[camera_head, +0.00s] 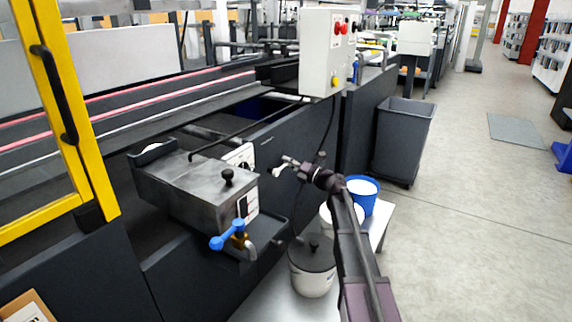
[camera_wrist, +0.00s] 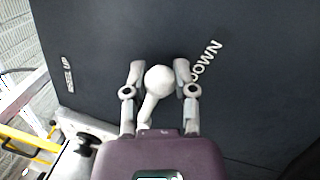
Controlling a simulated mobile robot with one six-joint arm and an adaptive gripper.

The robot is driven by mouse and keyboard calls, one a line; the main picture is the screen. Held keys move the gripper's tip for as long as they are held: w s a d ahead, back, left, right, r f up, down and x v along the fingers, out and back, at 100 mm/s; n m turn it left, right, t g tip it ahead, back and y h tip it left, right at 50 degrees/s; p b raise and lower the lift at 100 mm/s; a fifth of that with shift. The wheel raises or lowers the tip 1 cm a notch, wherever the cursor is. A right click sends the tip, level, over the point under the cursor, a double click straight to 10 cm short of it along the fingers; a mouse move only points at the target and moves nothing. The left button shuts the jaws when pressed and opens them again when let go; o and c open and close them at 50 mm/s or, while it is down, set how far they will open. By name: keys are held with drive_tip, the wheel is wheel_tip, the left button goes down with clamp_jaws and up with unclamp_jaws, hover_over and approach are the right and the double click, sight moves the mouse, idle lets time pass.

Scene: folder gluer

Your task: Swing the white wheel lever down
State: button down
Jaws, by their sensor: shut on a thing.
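The white wheel lever (camera_wrist: 158,82) has a round knob and a short white arm that runs down toward my gripper's palm in the wrist view. My gripper (camera_wrist: 160,72) is shut on the knob, with one finger on each side. In the head view my gripper (camera_head: 285,163) reaches the dark machine panel, where the white lever (camera_head: 277,171) shows at its fingertips. White lettering "DOWN" (camera_wrist: 207,60) is on the panel right of the knob, and smaller lettering that ends in "UP" (camera_wrist: 69,76) is at the left. The lever's pivot is hidden.
A metal glue tank (camera_head: 200,180) with a blue-handled valve (camera_head: 228,236) stands left of my arm. A control box (camera_head: 325,52) hangs above. A grey bin (camera_head: 402,140) is behind; the floor at right is open.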

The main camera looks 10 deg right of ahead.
idle(0.4)
drive_tip(key=shift+c, duration=2)
unclamp_jaws()
drive_tip(key=shift+f, duration=0.1)
